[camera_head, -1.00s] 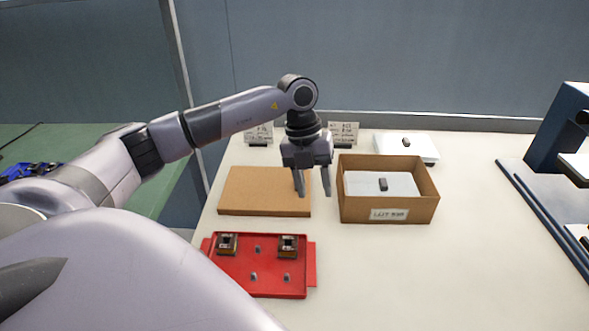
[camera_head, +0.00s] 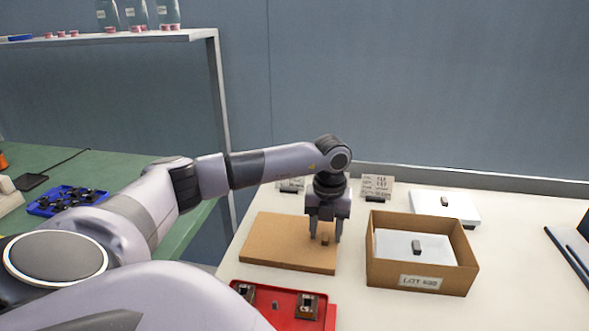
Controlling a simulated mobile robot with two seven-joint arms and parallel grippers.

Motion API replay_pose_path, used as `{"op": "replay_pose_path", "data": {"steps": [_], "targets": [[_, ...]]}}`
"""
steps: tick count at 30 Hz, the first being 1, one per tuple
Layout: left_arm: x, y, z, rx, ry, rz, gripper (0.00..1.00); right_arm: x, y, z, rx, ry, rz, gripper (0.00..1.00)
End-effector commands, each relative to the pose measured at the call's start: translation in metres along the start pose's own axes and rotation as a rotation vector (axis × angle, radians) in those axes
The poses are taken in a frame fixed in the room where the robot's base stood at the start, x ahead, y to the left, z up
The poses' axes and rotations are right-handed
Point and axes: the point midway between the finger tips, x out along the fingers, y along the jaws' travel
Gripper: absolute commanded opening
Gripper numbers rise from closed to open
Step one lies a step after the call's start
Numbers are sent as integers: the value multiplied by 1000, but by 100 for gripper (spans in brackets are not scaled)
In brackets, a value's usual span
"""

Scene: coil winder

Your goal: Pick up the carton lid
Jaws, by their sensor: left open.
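The carton lid (camera_head: 285,247) is a flat brown board lying on the pale table, left of the open carton. A small brown knob (camera_head: 325,240) stands on its right part. My left gripper (camera_head: 325,237) points down over that part of the lid. Its fingers are open, one on each side of the knob as seen here; I cannot tell whether they touch it. The open brown carton (camera_head: 391,276) has a lot label on its front. Inside it lies a white sheet (camera_head: 395,245) with a dark grey block on it. My right gripper is not in view.
A red tray (camera_head: 262,299) with small parts is in front of the lid, cut off by the frame. Behind are a white slab (camera_head: 460,207) with a dark knob and small sign cards (camera_head: 375,186). A green bench (camera_head: 120,172) with a blue tray (camera_head: 68,200) is at left.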

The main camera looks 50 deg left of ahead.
Motion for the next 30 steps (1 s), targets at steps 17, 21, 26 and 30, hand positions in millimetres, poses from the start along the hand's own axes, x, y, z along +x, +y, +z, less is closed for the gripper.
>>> {"op": "replay_pose_path", "data": {"steps": [17,21,26,30], "targets": [[-1,0,0,0,0,-1,0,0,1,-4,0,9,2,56],[-7,0,0,-1,0,-2,0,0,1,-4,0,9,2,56],[-25,0,1,-1,-1,-3,0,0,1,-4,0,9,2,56],[-57,-1,1,-1,-4,-5,0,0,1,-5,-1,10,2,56]]}}
